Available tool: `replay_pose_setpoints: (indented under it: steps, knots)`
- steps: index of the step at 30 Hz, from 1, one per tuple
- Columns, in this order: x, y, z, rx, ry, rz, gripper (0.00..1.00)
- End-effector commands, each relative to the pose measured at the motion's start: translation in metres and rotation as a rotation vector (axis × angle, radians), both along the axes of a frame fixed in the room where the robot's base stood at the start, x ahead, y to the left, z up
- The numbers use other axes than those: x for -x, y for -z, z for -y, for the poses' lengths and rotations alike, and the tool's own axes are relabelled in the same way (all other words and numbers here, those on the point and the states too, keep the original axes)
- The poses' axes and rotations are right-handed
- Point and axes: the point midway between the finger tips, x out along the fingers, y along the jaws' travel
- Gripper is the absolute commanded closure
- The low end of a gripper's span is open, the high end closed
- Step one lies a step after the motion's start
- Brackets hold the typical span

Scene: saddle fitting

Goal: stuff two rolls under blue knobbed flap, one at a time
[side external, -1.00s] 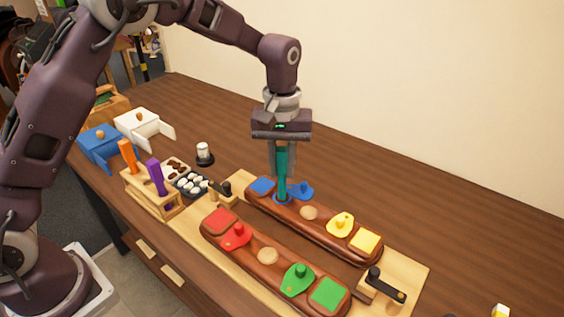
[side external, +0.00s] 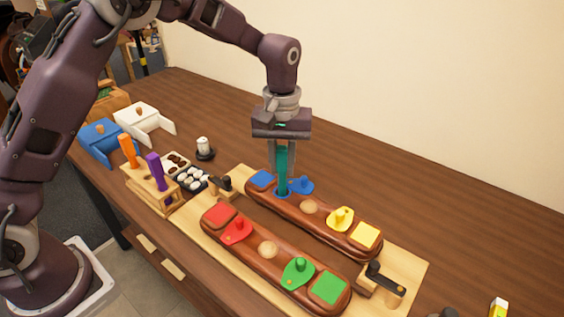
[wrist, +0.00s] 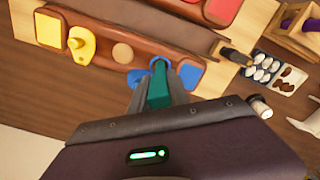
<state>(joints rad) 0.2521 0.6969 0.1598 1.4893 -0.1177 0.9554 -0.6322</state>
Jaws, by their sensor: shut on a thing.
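My gripper (side external: 283,165) is shut on an upright teal tool (side external: 282,172), which also shows in the wrist view (wrist: 159,94). The tool's lower end is at a blue ring (wrist: 158,62) on the far brown panel (side external: 325,227). The blue knobbed flap (side external: 301,185) lies swung aside next to the ring; it shows in the wrist view too (wrist: 138,78). Small white rolls (side external: 190,179) sit in a dark tray at the left, with brown ones (side external: 174,161) behind them. Whether a roll is inside the blue ring is hidden by the tool.
A blue square pad (side external: 261,179) and a yellow knobbed flap (side external: 341,218) share the far panel. The near panel (side external: 258,250) has red and green flaps. Black-handled clamps (side external: 384,282) stand at the board's ends. A wooden rack holds orange and purple handles (side external: 155,168).

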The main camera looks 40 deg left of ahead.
Motion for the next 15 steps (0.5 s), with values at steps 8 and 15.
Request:
replay_pose_setpoints:
  steps: [8,15]
  knots:
    - [0.0,-0.002,0.0,-0.001,0.001,-0.002,1.0]
    - [0.0,-0.025,0.0,-0.001,0.001,0.001,1.0]
